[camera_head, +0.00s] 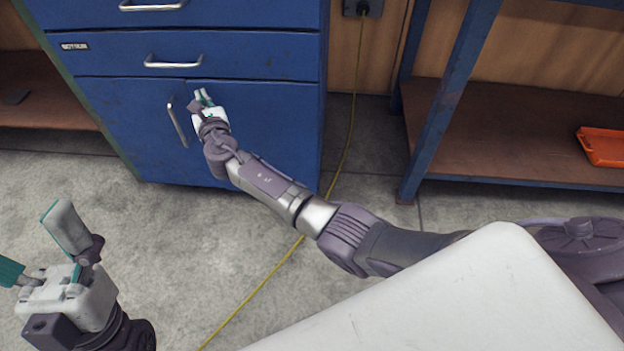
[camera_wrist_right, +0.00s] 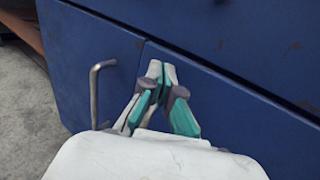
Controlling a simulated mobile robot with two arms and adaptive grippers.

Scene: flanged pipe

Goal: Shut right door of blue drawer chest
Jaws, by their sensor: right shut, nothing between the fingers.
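The blue drawer chest (camera_head: 235,54) stands at the back, with drawers above two doors. Its right door (camera_head: 275,125) looks flush or nearly flush with the left door (camera_head: 125,115); a thin dark seam shows between them. The right door also fills the right of the right wrist view (camera_wrist_right: 245,105). My right gripper (camera_head: 203,95) is shut and empty, its fingertips at the right door's upper left, close to the seam; I cannot tell whether they touch. The right door's handle is not visible. My left gripper (camera_head: 28,238) is open and empty at lower left, away from the chest.
The left door's metal handle (camera_head: 177,122) is just left of my right gripper. A blue-framed workbench (camera_head: 440,100) with a brown shelf stands right, holding an orange tray (camera_head: 603,147). A yellow cable (camera_head: 345,150) runs down from a wall socket across the open concrete floor.

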